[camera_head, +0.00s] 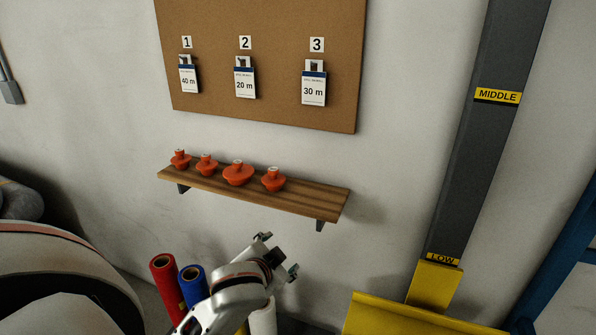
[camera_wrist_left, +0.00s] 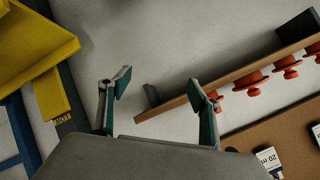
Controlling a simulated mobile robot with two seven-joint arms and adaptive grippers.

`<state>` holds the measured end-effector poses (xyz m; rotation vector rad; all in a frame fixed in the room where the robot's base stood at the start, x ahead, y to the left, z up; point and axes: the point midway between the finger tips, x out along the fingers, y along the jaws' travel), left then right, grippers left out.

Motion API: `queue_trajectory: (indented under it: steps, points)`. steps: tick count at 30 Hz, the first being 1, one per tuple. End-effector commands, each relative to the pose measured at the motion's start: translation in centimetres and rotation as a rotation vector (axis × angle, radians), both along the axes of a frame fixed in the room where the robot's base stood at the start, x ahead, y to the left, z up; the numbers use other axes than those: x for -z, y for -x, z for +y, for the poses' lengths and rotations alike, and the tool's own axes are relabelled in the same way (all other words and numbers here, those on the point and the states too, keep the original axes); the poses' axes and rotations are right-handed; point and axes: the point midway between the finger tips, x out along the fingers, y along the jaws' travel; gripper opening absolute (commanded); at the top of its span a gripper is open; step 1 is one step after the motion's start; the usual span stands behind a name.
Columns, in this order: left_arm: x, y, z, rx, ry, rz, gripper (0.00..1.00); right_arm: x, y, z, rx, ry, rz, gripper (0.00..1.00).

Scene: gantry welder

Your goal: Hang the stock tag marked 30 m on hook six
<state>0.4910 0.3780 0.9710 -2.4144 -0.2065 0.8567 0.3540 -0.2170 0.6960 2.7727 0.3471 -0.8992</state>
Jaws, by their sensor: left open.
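The board's visible part shows numbers 1, 2 and 3 only; hook six is not in view. My left gripper (camera_head: 278,254) is open and empty, below the wooden shelf and well below the tag. In the left wrist view its fingers (camera_wrist_left: 160,86) stand apart with nothing between them. I cannot make out the 30 m tag there. My right gripper is not in view.
Below, a wooden shelf (camera_head: 325,199) juts out with several orange pieces (camera_head: 239,173). Red (camera_head: 167,280) and blue (camera_head: 193,285) rolls stand lower left. A grey column (camera_head: 484,135) and yellow beam (camera_head: 400,318) stand right.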

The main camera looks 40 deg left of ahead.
Motion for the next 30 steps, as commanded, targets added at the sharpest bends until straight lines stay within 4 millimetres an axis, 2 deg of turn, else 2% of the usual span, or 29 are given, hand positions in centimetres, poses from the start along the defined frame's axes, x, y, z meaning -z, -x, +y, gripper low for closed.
queue_trajectory:
  steps: [1,5,6,9,12,15,18,21,26,30]
  points:
    - [-3.1,-2.4,0.4,-0.016,0.032,-0.076,0.62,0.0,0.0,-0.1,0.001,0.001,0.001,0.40]
    - [-10.6,-7.1,1.2,-0.048,0.143,-0.252,0.62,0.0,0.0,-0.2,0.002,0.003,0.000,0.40]
    - [-13.1,-8.3,1.4,-0.055,0.179,-0.307,0.62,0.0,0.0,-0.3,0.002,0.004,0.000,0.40]
    - [-19.6,-10.7,2.0,-0.066,0.271,-0.438,0.62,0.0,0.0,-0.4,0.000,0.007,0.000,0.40]
    - [-25.4,-12.1,2.6,-0.070,0.353,-0.548,0.62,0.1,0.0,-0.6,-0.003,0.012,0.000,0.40]
    - [-30.1,-12.7,2.9,-0.068,0.422,-0.633,0.62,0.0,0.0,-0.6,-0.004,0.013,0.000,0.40]
    - [-33.2,-12.9,3.3,-0.065,0.468,-0.688,0.62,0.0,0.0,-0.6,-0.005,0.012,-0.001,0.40]
    - [-34.8,-13.0,3.5,-0.064,0.494,-0.717,0.62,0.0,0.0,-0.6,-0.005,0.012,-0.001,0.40]
    - [-35.4,-14.0,3.7,-0.062,0.503,-0.725,0.62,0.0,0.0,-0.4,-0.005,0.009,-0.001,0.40]
    - [-35.3,-15.9,4.2,-0.062,0.503,-0.724,0.62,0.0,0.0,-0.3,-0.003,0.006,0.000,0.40]
